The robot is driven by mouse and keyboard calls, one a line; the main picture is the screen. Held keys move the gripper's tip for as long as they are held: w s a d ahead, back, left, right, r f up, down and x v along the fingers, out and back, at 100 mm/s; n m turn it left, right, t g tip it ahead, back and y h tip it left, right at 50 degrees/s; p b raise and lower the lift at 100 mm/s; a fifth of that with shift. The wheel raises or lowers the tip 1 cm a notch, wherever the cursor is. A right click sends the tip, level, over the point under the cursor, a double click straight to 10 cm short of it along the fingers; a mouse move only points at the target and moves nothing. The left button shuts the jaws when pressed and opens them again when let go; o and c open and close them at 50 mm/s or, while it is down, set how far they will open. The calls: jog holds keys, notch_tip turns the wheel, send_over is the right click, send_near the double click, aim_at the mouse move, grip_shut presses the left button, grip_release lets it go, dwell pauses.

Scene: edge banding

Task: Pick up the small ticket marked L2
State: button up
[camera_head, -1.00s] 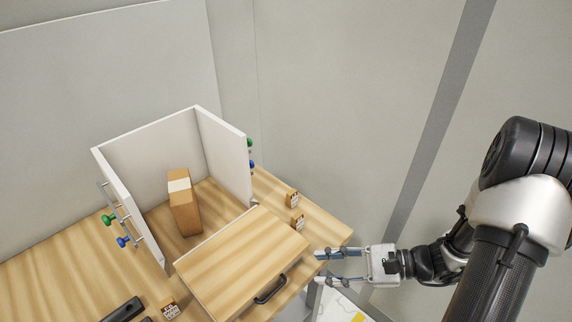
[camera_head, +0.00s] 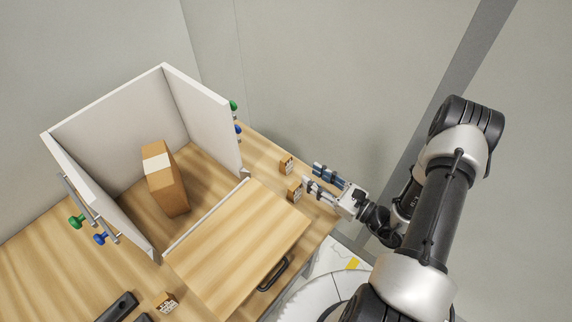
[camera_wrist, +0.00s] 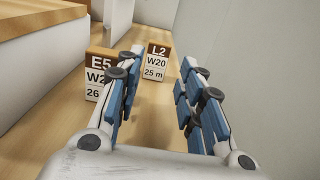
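The small ticket marked L2 (camera_wrist: 156,64) stands upright on the wooden table in the wrist view, with a brown top and white lines reading W20 and 25 m. It lies straight ahead, beyond and between my fingertips. In the head view it appears to be the farther of two small tickets (camera_head: 286,165). A second ticket marked E5 (camera_wrist: 98,73) stands nearer, just left of my left finger, which partly overlaps it. My gripper (camera_wrist: 156,92) is open with nothing between its blue-padded fingers; in the head view my gripper (camera_head: 311,178) is at the table's right edge.
A white-walled open box (camera_head: 117,108) holds a tall cardboard box (camera_head: 172,190). A wooden panel with a black handle (camera_head: 238,235) lies in front. Another ticket (camera_head: 166,302) stands at the front. Green and blue knobs stick out from the walls. A grey wall is on the right.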

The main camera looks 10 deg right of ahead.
aim_at(289, 162)
jog(key=b+x, duration=0.1)
jog(key=x, duration=0.7)
jog(key=shift+w+a, duration=0.15)
jog(key=shift+a, duration=0.05)
jog(key=shift+c, duration=0.4)
jog(key=c, duration=0.4)
